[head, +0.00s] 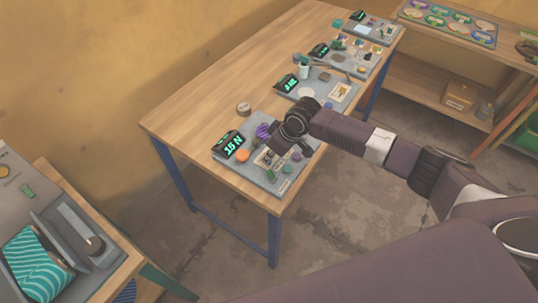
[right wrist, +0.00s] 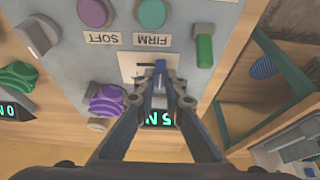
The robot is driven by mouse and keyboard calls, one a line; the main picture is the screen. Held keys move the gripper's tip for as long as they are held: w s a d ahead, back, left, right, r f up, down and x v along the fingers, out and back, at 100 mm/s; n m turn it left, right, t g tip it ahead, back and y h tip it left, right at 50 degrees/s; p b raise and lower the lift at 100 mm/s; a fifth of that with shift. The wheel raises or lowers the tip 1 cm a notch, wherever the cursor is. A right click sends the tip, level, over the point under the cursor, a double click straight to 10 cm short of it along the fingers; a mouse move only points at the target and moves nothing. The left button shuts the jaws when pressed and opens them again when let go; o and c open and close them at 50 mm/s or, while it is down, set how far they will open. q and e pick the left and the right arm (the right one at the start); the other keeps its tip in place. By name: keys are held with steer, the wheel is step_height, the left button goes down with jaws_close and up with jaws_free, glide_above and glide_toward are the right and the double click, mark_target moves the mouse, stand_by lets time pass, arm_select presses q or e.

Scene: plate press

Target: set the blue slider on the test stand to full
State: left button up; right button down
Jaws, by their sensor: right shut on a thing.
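The test stand (head: 262,178) is the nearest grey panel on the long wooden table, with a green-lit display reading 15 N (head: 232,146). My right gripper (head: 283,146) is down over this panel and hides part of it in the head view. In the right wrist view, the blue slider (right wrist: 160,72) stands up from a pale slotted plate (right wrist: 133,66). The fingertips of my right gripper (right wrist: 160,88) are shut on it from both sides. The slider's exact place along its slot is partly hidden by the fingers. My left gripper is not in view.
Close to the slider are a purple knob (right wrist: 107,101), a green handle (right wrist: 204,47), and buttons above the SOFT (right wrist: 101,38) and FIRM (right wrist: 154,40) labels. More panels stand farther along the table (head: 190,108). A separate bench with a striped teal item (head: 36,262) is at lower left.

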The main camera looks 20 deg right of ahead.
steer(key=shift+w+d, duration=0.1)
steer(key=w+d+b, duration=0.1)
steer(key=w+d, duration=0.1)
steer(key=d, duration=0.1)
steer(key=shift+w, duration=0.1)
steer(key=shift+r, duration=0.1)
steer(key=c, duration=2.4)
jaws_free()
steer(key=o, duration=0.4)
steer(key=shift+r, duration=0.1)
steer(key=v, duration=1.1)
steer(key=shift+s+d+r, duration=0.15)
steer(key=shift+s+r, duration=0.05)
steer(key=shift+r, duration=0.1)
